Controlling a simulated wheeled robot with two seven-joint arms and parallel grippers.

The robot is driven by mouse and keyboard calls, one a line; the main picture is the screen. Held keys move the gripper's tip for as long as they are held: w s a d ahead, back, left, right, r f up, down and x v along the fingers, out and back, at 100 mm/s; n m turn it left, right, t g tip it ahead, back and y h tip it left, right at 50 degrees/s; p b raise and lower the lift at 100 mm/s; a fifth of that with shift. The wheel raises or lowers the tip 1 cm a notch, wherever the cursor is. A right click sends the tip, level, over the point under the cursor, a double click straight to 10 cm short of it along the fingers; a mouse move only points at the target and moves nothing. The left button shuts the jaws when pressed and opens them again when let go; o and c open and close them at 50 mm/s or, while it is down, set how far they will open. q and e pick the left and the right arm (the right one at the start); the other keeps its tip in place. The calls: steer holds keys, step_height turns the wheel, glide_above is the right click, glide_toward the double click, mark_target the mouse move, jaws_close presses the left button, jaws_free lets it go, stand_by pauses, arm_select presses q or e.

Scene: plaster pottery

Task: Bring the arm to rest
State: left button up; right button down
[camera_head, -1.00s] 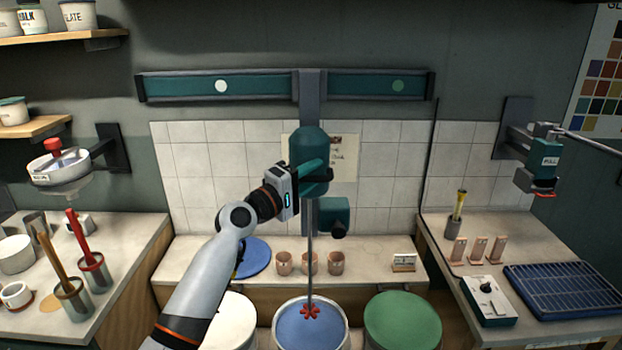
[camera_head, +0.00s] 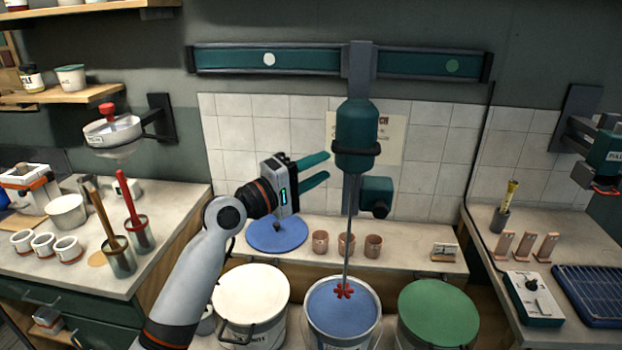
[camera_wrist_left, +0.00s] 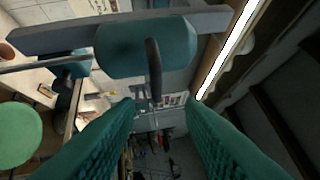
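My left gripper (camera_head: 322,169) is raised in front of the tiled wall, left of the hanging teal mixer (camera_head: 356,135). Its two teal fingers are apart with nothing between them, and they point right toward the mixer without visibly gripping it. In the left wrist view the fingers (camera_wrist_left: 160,110) are spread, and the mixer body (camera_wrist_left: 140,48) with its dark handle lies beyond them. The mixer's shaft (camera_head: 349,240) ends in a red paddle (camera_head: 344,291) over the bucket of blue contents (camera_head: 342,312). My right gripper is not in view.
A white-topped bucket (camera_head: 251,295) and a green-lidded bucket (camera_head: 438,312) flank the blue one. Small pink cups (camera_head: 373,246) and a blue disc (camera_head: 277,234) are on the back shelf. Counters with tools stand at left (camera_head: 165,215) and right (camera_head: 480,215).

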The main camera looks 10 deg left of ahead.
arm_select(q)
steer(key=shift+s+a, duration=0.4)
steer(key=shift+s, duration=0.1)
steer(key=a+f+g+y+b, duration=0.1)
steer(key=a+f+y, duration=0.2)
steer(key=f, duration=1.1)
steer(key=a+f+y+b, duration=0.1)
steer(key=a+f+y, duration=0.15)
steer(key=f, duration=1.15)
steer(key=a+f+g+y, duration=0.1)
steer(key=a+f+y, duration=0.15)
steer(key=f, duration=1.15)
steer(key=s+a+f+m+g+y+b, duration=0.1)
steer(key=s+a+f+g+y, duration=0.1)
steer(key=s+f, duration=0.7)
steer(key=s+a+f+m+g+y+b, duration=0.15)
steer(key=s+f, duration=0.35)
steer(key=f, duration=0.7)
steer(key=s+a+f+m+g, duration=0.1)
steer(key=s+f, duration=0.5)
steer(key=s, duration=0.7)
steer(key=s+a+f+m+g+y, duration=0.1)
steer(key=s+f+m+g, duration=0.3)
steer(key=s, duration=1)
steer(key=s+a+f+m+g+y+b, duration=0.1)
steer(key=s+f+m+g, duration=0.1)
steer(key=s+f, duration=0.8)
steer(key=s, duration=0.4)
steer(key=shift+s+a+f, duration=0.15)
steer(key=shift+a, duration=0.25)
